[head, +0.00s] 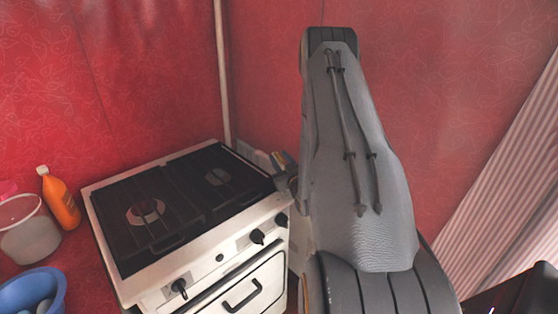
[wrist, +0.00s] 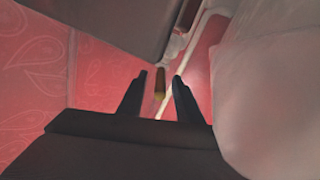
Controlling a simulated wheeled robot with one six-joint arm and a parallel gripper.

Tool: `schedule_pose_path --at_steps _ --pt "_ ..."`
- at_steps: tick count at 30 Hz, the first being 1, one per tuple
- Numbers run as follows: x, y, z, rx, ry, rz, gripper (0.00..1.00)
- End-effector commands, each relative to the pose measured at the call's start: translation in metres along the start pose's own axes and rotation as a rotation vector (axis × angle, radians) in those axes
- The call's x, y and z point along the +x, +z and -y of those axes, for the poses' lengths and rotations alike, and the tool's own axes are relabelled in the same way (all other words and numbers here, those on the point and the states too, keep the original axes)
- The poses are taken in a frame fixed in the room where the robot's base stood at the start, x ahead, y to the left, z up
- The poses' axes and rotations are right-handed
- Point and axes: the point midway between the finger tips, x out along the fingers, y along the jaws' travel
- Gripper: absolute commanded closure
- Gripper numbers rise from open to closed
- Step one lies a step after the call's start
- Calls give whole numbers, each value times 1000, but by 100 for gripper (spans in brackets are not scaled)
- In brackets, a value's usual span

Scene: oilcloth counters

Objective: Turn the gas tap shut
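My gripper (wrist: 160,79) is open in the wrist view, its two dark fingers apart. A small yellow-brown bar (wrist: 160,84), which looks like the gas tap's handle, shows between the fingertips. I cannot tell whether they touch it or how far beyond them it lies. A thin white pipe (wrist: 167,98) runs behind it, and a pale fitting (wrist: 175,46) sits above. In the head view my arm hides most of the area right of the stove (head: 107,210). A small yellowish piece (head: 281,157) shows at the stove's back right corner; its identity is unclear there.
In the wrist view a grey panel (wrist: 120,25) is close at upper left and a pale rounded surface (wrist: 265,110) at right. In the head view are an orange bottle (head: 60,203), a whitish bucket (head: 30,238), a blue tub (head: 45,285) and a wall pipe (head: 222,70).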

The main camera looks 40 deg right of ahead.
Motion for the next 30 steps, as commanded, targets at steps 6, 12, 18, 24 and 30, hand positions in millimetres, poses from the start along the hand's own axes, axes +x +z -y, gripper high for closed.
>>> schedule_pose_path --at_steps 6,12,18,24,30 --pt "-1 1 0 1 0 2 69" --pt "-16 3 1 1 0 5 69" --pt "-50 3 0 2 1 5 69" --pt "-73 2 0 1 1 3 69" --pt "-78 0 1 1 -1 1 69"
